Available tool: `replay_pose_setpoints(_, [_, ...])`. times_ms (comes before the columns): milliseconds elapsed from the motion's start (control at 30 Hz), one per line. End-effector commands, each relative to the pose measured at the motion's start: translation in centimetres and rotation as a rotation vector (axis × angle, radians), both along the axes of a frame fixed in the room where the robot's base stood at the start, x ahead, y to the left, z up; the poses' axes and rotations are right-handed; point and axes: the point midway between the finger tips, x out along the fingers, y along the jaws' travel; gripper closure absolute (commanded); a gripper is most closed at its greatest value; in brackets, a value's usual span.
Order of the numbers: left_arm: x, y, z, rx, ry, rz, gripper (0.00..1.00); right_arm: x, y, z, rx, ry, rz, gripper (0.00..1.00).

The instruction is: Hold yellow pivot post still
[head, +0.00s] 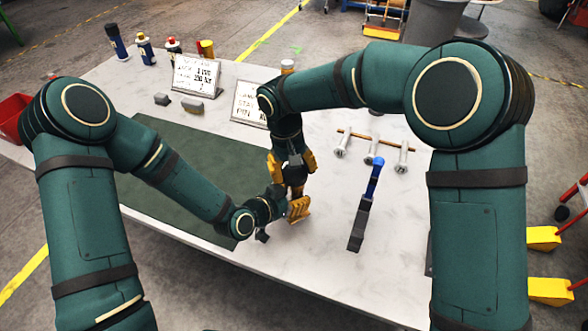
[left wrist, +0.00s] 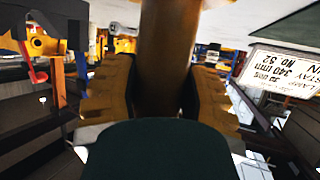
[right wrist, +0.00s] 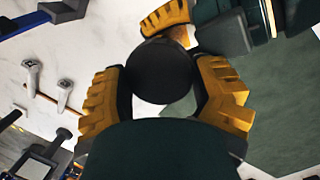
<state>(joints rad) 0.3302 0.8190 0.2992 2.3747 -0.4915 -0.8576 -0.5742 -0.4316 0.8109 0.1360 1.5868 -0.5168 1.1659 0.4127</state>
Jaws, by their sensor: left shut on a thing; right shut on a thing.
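The yellow pivot post (left wrist: 165,55) is a thick amber-brown cylinder, upright between my left fingers in the left wrist view. My left gripper (left wrist: 162,95) is shut on it from the side. In the head view my left gripper (head: 297,208) is low near the table top, and the arms hide most of the post. My right gripper (head: 293,166) points down just above the left one. In the right wrist view my right gripper (right wrist: 163,95) is shut on a dark round piece (right wrist: 158,70), seen end-on. I cannot tell whether this piece is part of the post.
A blue-ended dark tool (head: 363,212) lies right of the grippers. Several grey bolts (head: 374,148) lie by a thin copper-coloured rod. Two signs (head: 196,75) and several bottles (head: 145,48) stand at the back. A dark green mat (head: 170,205) covers the left. Bare table lies at front right.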

Motion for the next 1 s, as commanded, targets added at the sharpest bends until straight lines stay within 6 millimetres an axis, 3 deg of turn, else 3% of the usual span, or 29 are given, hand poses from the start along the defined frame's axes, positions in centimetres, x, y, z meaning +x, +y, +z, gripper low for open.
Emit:
replay_pose_setpoints(33, [0.4, -0.8, 1.5, -0.012, -0.046, -0.016, 0.97, -0.2, -0.5, -1.4, -0.017, 0.014, -0.001, 0.57])
replay_pose_setpoints(100, [0.4, -0.8, 1.5, -0.012, -0.046, -0.016, 0.97, -0.1, -0.6, -1.4, -0.019, 0.013, -0.002, 0.61])
replay_pose_setpoints(133, [0.4, -0.8, 1.5, -0.012, -0.046, -0.016, 1.0, -0.1, -0.6, -1.4, -0.02, 0.012, -0.002, 0.31])
replay_pose_setpoints(200, [0.4, -0.8, 1.5, -0.011, -0.046, -0.018, 1.0, -0.1, -0.6, -1.4, -0.02, 0.012, -0.002, 0.07])
replay_pose_setpoints(633, [0.4, -0.8, 1.5, -0.011, -0.047, -0.017, 1.0, -0.3, -0.1, -1.0, -0.012, 0.013, 0.001, 0.07])
replay_pose_setpoints(1000, [0.4, -0.7, 1.3, -0.011, -0.039, -0.013, 1.0, -0.2, -0.1, 3.3, -0.011, 0.012, 0.003, 0.07])
